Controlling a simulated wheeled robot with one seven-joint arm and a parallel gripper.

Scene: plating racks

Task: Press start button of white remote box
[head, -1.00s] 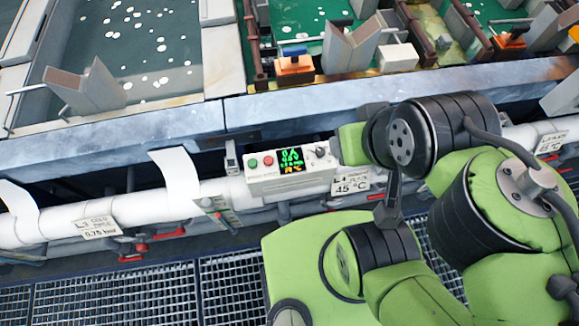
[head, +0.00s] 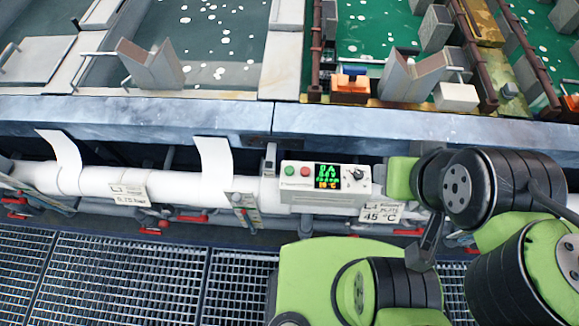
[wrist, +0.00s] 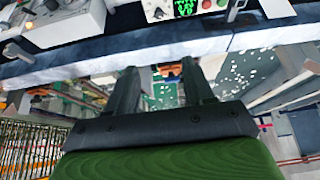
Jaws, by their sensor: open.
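The white remote box (head: 312,197) sits on the white pipe in front of the tank edge. Its face carries a green button (head: 289,170) at the left, a red button (head: 305,171) beside it, a lit display (head: 327,176) and a dark knob (head: 354,174). The box also shows, cut off and upside down, at the top of the wrist view (wrist: 171,12). My gripper (wrist: 160,76) is open and empty in the wrist view, with its two dark fingers apart. It is clear of the box and touches no button. In the head view my arm is right of the box, and the fingertips are not clearly visible.
The blue-grey tank edge (head: 180,112) runs behind the pipe (head: 95,180). Tanks with green and grey liquid lie beyond it. Paper tags, red valve handles (head: 150,230) and a 45 °C label (head: 383,212) are along the pipe. Metal grating (head: 120,275) covers the floor.

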